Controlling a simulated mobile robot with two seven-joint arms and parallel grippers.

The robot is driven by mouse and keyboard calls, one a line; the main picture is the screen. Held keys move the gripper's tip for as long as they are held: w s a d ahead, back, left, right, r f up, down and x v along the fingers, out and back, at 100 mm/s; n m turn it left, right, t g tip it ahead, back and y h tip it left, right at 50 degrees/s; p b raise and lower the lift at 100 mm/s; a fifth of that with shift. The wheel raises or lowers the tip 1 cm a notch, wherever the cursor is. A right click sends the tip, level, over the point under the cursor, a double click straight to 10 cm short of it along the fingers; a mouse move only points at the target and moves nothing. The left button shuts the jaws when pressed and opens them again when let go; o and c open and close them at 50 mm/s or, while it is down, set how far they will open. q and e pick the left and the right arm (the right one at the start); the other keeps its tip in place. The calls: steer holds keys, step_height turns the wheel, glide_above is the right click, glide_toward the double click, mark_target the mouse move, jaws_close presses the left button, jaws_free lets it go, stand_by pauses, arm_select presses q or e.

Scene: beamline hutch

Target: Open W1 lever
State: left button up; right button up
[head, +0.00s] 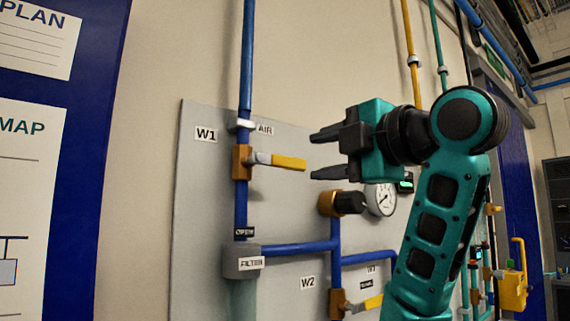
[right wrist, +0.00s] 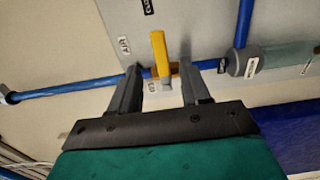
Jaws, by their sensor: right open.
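The W1 lever (head: 288,162) is a yellow handle sticking out level to the right from a brass valve body (head: 242,162) on the vertical blue pipe. The W1 label (head: 206,134) is at its upper left. My right gripper (head: 316,154) is open and empty, just right of the lever's free end, its fingers pointing left at it. In the right wrist view, the lever (right wrist: 159,50) shows between the two finger lines, beyond the open fingertips (right wrist: 160,68). I cannot tell whether anything touches. My left gripper is not in view.
Below on the grey panel (head: 200,220) are a filter (head: 240,262), a brass regulator with black knob (head: 340,203), a pressure gauge (head: 381,199) and the W2 yellow lever (head: 372,303). A blue board (head: 85,190) stands at the left.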

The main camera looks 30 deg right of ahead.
mark_target(295, 163)
steer(key=w, duration=0.3)
steer(key=w+p, duration=0.1)
steer(key=w, duration=0.6)
steer(key=shift+a, duration=0.4)
steer(key=shift+c, duration=0.4)
steer(key=shift+c, duration=0.7)
jaws_close()
